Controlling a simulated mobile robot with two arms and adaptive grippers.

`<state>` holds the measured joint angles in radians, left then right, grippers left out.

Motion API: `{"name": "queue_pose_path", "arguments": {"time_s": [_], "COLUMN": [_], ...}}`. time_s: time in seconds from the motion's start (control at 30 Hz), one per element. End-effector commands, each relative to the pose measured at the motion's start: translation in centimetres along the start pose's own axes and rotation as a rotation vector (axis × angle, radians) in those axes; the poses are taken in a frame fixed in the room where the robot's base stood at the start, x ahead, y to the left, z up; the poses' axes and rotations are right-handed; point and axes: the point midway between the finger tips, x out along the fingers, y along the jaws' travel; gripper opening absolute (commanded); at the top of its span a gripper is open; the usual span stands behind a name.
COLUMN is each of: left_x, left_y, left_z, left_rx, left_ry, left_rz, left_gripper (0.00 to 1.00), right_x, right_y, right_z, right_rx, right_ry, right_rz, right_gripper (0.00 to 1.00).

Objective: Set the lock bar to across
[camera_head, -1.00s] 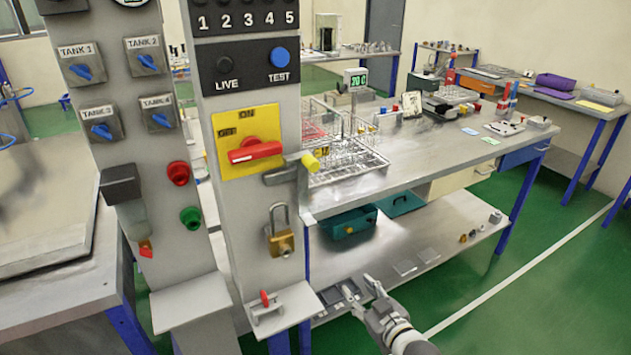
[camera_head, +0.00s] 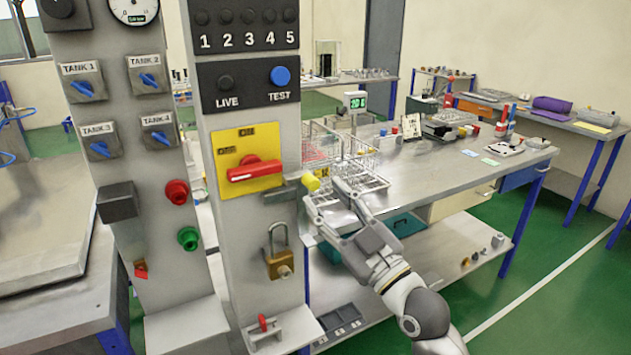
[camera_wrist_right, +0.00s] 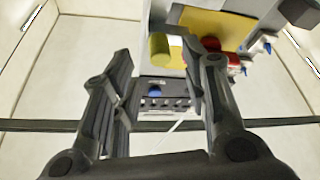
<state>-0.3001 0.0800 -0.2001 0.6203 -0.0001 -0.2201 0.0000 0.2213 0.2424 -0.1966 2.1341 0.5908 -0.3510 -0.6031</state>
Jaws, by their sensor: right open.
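The lock bar (camera_head: 283,192) is a short grey bar on the right part of the grey post, just below the red rotary switch (camera_head: 250,171) on its yellow plate (camera_head: 230,150). It lies roughly level and sticks out to the right, with a yellow knob (camera_head: 311,183) at its end. My right gripper (camera_head: 327,199) is open and empty just right of the knob. In the right wrist view the yellow knob (camera_wrist_right: 160,47) shows between the two spread fingers (camera_wrist_right: 160,68), apparently beyond their tips; contact is not visible. My left gripper is not in view.
A brass padlock (camera_head: 279,263) hangs on the post below the bar. A wire basket (camera_head: 365,172) on the steel bench (camera_head: 440,160) stands behind my right gripper. A second post with tank switches (camera_head: 85,88) stands to the left. Green floor is free at the right.

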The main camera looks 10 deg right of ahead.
Motion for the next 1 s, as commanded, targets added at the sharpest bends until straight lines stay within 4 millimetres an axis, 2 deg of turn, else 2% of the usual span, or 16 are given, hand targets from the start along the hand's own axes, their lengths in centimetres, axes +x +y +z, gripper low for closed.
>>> {"name": "queue_pose_path", "arguments": {"time_s": [0.1, 0.23, 0.4, 0.63, 0.93, 1.0], "left_x": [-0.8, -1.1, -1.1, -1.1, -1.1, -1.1], "left_y": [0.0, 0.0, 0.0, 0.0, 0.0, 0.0], "left_z": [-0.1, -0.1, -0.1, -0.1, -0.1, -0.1], "left_rx": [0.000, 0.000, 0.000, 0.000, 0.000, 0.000], "left_ry": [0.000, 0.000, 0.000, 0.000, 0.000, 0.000], "left_rz": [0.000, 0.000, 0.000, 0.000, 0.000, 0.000], "left_gripper": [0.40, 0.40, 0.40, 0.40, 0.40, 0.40], "right_x": [2.2, 3.6, 4.4, 4.4, 4.3, 4.3], "right_y": [0.0, 0.0, 0.0, -0.1, 0.0, 0.0], "right_z": [-0.2, -0.1, 0.0, 0.1, 0.1, 0.1], "right_rx": [0.002, 0.002, 0.001, 0.001, 0.000, 0.001], "right_ry": [0.001, 0.000, 0.000, -0.001, -0.001, -0.001], "right_rz": [-0.001, 0.000, 0.000, 0.000, 0.000, 0.000], "right_gripper": [0.41, 0.41, 0.41, 0.41, 0.03, 0.00]}}
